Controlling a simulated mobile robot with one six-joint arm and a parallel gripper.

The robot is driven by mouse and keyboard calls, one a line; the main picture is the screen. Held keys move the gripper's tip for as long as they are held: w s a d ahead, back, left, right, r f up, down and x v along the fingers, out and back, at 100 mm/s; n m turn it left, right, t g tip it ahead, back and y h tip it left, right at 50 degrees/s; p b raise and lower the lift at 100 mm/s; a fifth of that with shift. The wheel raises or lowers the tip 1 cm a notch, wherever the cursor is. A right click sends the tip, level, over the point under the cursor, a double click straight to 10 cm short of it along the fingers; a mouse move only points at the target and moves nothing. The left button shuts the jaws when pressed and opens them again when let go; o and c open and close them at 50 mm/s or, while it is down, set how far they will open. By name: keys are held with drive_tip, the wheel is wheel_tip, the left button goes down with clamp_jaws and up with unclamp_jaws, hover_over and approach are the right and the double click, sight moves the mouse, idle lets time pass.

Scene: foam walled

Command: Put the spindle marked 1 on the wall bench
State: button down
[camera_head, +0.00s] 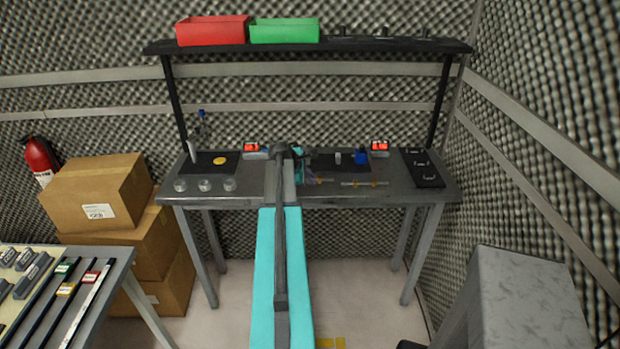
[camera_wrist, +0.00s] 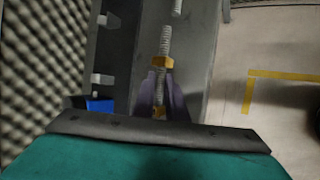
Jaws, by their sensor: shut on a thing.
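My gripper (camera_head: 303,175) is over the middle of the wall bench (camera_head: 405,196), near its front edge. In the wrist view its fingers (camera_wrist: 161,97) are shut on a spindle (camera_wrist: 165,42), a grey threaded rod with brass nuts. This spindle also shows in the head view (camera_head: 320,180), just right of the gripper. I cannot tell whether it touches the bench top. No mark can be read on it. A second, similar spindle (camera_head: 364,183) lies along the bench front to the right; its end shows in the wrist view (camera_wrist: 177,8).
A black tray (camera_head: 424,170) lies at the bench's right end. A blue block (camera_head: 361,157) and orange-lit devices (camera_head: 380,147) stand behind. Several clear round pieces (camera_head: 204,185) sit front left. A shelf (camera_head: 300,48) with red and green bins hangs above. Cardboard boxes (camera_head: 100,190) stand left.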

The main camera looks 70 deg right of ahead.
drive_tip(key=shift+f, duration=0.2)
drive_tip(key=c, duration=1.8)
unclamp_jaws()
drive_tip(key=shift+o, duration=0.2)
drive_tip(key=shift+a+r, duration=0.1)
drive_tip(key=shift+r, duration=0.65)
drive_tip(key=b+v, duration=0.2)
drive_tip(key=v, duration=0.9)
drive_tip(key=shift+a+r, duration=0.2)
drive_tip(key=shift+a, duration=0.05)
drive_tip(key=shift+w, duration=0.1)
